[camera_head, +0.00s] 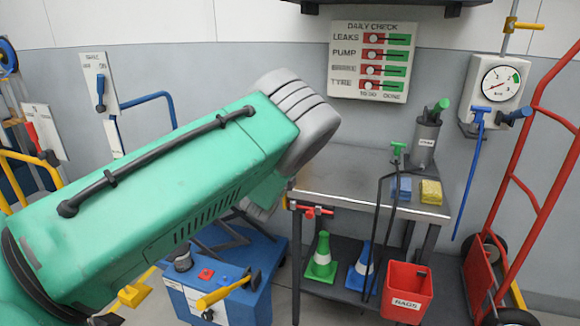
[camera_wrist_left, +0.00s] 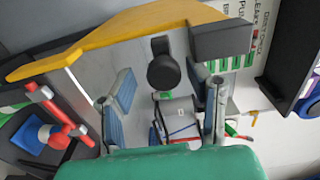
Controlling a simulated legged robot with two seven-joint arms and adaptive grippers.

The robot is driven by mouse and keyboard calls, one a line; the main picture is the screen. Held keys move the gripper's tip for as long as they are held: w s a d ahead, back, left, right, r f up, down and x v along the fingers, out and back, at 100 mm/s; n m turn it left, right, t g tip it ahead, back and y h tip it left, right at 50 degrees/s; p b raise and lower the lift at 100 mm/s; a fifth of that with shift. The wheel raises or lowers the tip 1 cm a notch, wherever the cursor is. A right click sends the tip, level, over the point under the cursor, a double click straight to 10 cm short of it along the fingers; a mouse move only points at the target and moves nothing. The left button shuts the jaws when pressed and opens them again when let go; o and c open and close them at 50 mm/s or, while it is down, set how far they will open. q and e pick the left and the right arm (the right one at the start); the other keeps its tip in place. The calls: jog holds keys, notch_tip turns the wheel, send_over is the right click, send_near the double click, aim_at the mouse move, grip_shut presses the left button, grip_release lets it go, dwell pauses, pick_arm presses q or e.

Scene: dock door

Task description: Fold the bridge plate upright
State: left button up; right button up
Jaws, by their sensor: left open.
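My green left arm covers much of the left and middle of the head view and hides what is behind it. In the left wrist view my left gripper (camera_wrist_left: 165,90) is open, its two blue-grey fingers apart with nothing held between them. A grey panel with a broad yellow edge (camera_wrist_left: 120,25) crosses the top of that view, with a dark block and a round black knob near it. I cannot tell if this is the bridge plate. No bridge plate can be made out in the head view. My right gripper is not in view.
A grey metal table (camera_head: 345,180) stands at the right, with a canister (camera_head: 425,143) and sponges on it. Below are a green cone (camera_head: 321,260), a blue cone (camera_head: 358,272) and a red bin (camera_head: 405,290). A red hand truck (camera_head: 530,170) stands far right, a blue box (camera_head: 240,300) in front.

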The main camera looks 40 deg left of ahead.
pick_arm(q)
jog(key=shift+s, duration=0.1)
jog(key=v, duration=1.1)
jog(key=shift+s+d, duration=0.2)
jog(key=shift+s, duration=0.15)
